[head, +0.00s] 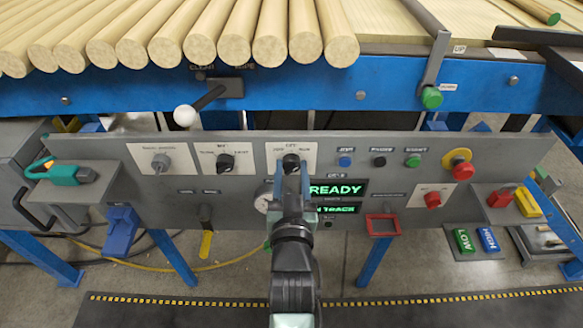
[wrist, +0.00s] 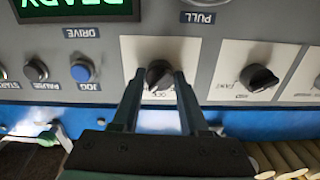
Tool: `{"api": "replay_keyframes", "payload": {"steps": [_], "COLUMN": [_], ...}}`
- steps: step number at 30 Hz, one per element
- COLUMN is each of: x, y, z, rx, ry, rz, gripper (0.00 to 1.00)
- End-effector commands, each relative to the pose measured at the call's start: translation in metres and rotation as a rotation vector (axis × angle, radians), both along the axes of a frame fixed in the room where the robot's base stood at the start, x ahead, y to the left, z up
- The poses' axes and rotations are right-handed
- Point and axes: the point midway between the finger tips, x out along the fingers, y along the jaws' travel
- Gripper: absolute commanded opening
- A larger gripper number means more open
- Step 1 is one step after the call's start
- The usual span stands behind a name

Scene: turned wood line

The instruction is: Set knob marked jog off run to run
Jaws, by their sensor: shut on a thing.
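The jog/off/run knob (head: 291,161) is a small black rotary knob on a white plate at the middle of the grey control panel. A word at the plate's right side looks like RUN. In the wrist view, which is upside down, the knob (wrist: 158,74) sits between my two fingertips. My gripper (head: 291,172) is shut on this knob, one finger on each side. The fingers hide parts of the plate's lettering, and I cannot tell surely which mark the pointer faces.
Another black knob (head: 225,162) is to the left. Blue (head: 345,161), black and green buttons are to the right, with a red emergency button (head: 463,171) beyond. A green READY display (head: 338,190) is just below right. A white-balled lever (head: 186,116) juts out above.

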Motion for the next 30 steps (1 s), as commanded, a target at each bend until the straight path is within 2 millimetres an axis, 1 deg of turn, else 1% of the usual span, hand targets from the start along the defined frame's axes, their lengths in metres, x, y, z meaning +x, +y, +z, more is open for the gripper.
{"api": "replay_keyframes", "payload": {"steps": [6, 20, 21, 25, 30], "x": [-0.0001, -0.0001, -0.0001, -0.0001, 0.0], "y": [0.0, 0.0001, 0.0, 0.0, 0.0], "z": [0.0002, -0.0001, -0.0001, -0.0001, -0.0001], "rx": [0.052, 0.064, 0.064, 0.063, 0.062], "ry": [0.0, 0.0, 0.0, 0.0, 0.0], "rz": [0.0, 0.0, 0.0, 0.0, 0.0], "gripper": [0.0, 0.0, 0.51, 0.74, 0.74]}}
